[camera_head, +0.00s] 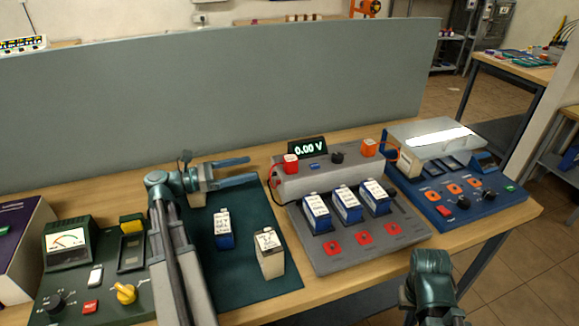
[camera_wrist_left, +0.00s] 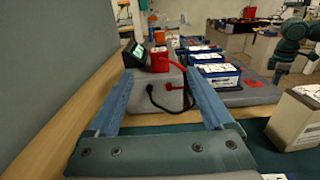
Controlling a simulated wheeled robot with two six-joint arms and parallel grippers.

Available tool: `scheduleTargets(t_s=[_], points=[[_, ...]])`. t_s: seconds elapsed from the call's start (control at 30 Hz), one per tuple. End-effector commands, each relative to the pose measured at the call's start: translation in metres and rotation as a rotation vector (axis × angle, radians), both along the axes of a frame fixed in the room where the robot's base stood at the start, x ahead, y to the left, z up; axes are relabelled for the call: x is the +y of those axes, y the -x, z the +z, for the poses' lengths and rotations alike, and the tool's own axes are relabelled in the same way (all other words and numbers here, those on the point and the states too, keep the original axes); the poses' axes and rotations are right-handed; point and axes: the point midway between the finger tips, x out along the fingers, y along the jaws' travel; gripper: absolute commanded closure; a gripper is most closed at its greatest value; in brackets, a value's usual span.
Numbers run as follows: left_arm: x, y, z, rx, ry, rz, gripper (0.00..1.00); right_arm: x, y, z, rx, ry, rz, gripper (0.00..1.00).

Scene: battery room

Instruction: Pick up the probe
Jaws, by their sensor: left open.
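A red block (camera_head: 290,163) and an orange block (camera_head: 369,148) sit on top of the grey tester (camera_head: 318,185), with leads near them. I take the red or orange block as the probe but cannot tell which. The red block also shows in the left wrist view (camera_wrist_left: 159,60), beyond the fingers, with red and black leads on the tester's near side. My left gripper (camera_head: 256,170) is open and empty, left of the tester and pointing at it. Its two blue fingers spread apart in the wrist view (camera_wrist_left: 160,85). My right gripper's jaws do not show, only part of that arm.
A blue battery (camera_head: 224,230) and a cream battery (camera_head: 269,255) stand on the dark green mat (camera_head: 260,287). Several batteries sit in the tester base (camera_head: 388,240). A green meter station (camera_head: 100,285) is left, a blue station (camera_head: 455,190) right. A grey partition (camera_head: 220,90) stands behind.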

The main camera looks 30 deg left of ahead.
Motion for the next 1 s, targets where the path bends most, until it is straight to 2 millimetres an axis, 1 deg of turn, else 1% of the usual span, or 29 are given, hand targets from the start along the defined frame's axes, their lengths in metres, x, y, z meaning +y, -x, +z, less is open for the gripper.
scheduleTargets(t_s=[0.17, 0.43, 0.6, 0.7, 0.9, 1.0], points=[[-0.005, -0.005, 0.000, 0.000, 0.000, -0.002, 0.15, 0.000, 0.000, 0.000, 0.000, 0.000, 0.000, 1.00], [-0.038, -0.042, 0.000, 0.000, 0.000, -0.005, 0.15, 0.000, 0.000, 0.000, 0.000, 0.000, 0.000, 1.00], [-0.051, -0.060, 0.000, 0.000, 0.000, -0.002, 0.15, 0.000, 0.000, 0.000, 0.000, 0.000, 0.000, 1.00], [-0.055, -0.064, 0.000, 0.000, 0.000, -0.001, 0.15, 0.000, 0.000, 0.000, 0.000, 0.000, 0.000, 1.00], [-0.057, -0.067, 0.000, 0.000, 0.000, 0.000, 0.15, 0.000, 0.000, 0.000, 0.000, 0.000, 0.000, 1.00], [-0.063, -0.076, 0.000, 0.000, 0.000, -0.002, 0.15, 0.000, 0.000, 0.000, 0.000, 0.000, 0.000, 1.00]])
